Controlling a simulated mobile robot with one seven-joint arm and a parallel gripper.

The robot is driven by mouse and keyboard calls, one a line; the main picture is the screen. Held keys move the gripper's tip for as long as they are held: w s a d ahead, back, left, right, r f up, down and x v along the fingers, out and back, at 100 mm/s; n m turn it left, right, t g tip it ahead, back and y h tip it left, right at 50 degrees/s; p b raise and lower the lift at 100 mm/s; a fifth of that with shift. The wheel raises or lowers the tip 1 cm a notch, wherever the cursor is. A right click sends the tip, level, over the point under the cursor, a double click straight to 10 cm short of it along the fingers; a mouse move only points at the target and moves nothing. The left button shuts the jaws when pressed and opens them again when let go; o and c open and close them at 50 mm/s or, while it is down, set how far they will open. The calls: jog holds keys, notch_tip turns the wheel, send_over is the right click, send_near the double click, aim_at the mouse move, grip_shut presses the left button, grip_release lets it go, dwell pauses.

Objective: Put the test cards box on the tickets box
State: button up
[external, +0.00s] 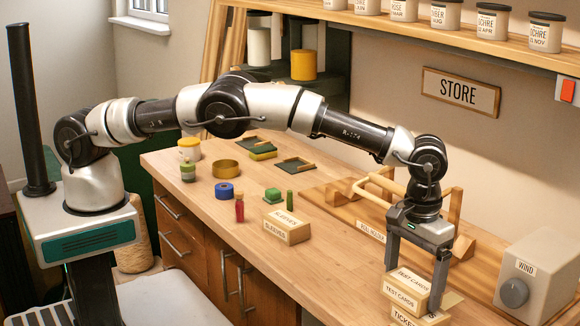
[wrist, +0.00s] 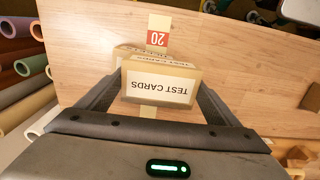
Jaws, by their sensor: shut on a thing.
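The test cards box (external: 405,290) is a small tan box with white labels. My gripper (external: 418,280) is shut on it, one finger on each side, near the right front of the table. It also shows between the fingers in the wrist view (wrist: 158,85). The tickets box (external: 404,320) is directly below it in the external view, cut off by the bottom edge. I cannot tell whether the two boxes touch. In the wrist view a tan box edge (wrist: 124,50) shows behind the test cards box, mostly hidden.
A sleeves box (external: 287,229) stands further left on the table, near a red bottle (external: 239,209) and a blue roll (external: 224,190). A wooden rack (external: 372,187) is behind my gripper, and a wind box (external: 540,275) is at right. A red 20 tag (wrist: 157,38) lies beyond the boxes.

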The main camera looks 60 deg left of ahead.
aim_at(413, 281)
jog(key=o, duration=1)
jog(key=shift+f, duration=0.1)
notch_tip(413, 281, up, 12)
jog(key=shift+r, duration=0.15)
